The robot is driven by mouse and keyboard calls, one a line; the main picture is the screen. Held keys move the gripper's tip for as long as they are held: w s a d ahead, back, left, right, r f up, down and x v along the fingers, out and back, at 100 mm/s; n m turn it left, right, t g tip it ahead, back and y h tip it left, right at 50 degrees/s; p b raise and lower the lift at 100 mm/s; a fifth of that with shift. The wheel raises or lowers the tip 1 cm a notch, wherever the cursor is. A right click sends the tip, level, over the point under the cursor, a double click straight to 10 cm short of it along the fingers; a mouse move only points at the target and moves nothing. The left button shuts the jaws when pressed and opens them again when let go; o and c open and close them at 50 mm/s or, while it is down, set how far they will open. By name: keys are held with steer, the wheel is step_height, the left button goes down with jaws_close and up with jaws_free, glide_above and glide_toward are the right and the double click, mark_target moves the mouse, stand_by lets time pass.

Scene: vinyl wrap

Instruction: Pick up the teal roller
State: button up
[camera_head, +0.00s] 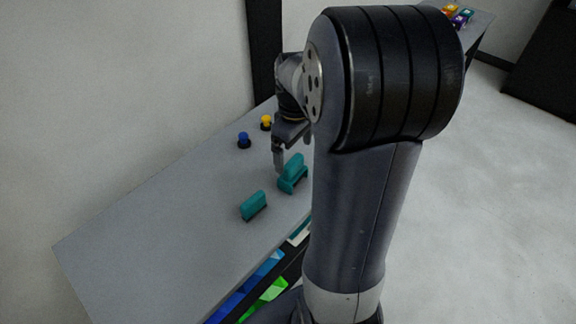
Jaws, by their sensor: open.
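Two teal things are on the grey table (150,250). One teal piece (253,206) stands alone as a rounded block with a dark lower edge. The other teal piece (292,174) is behind it to the right and looks like a rounded upper part over a wider lower part. I cannot tell for sure which is the roller. My gripper (284,157) points down just behind and left of the right-hand teal piece, apart from the left one. It is open and seems empty. My arm hides part of it, and whether it touches the teal piece is unclear.
A blue knob-like thing (244,140) and a yellow one (266,122) stand farther back on the table. Blue (262,272) and green (264,297) sheets are at the table's near edge. The table's left part is clear. Small coloured things (461,17) lie on a far table.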

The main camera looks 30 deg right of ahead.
mark_target(293, 171)
step_height(293, 171, down, 2)
steer(key=shift+f, duration=0.1)
steer(key=f, duration=0.2)
steer(key=f+p, duration=0.1)
steer(key=f, duration=0.2)
steer(key=shift+s+a+f, duration=0.15)
steer(key=shift+a+f, duration=0.05)
steer(key=shift+f, duration=0.1)
steer(key=c, duration=1.1)
steer(key=shift+r, duration=0.1)
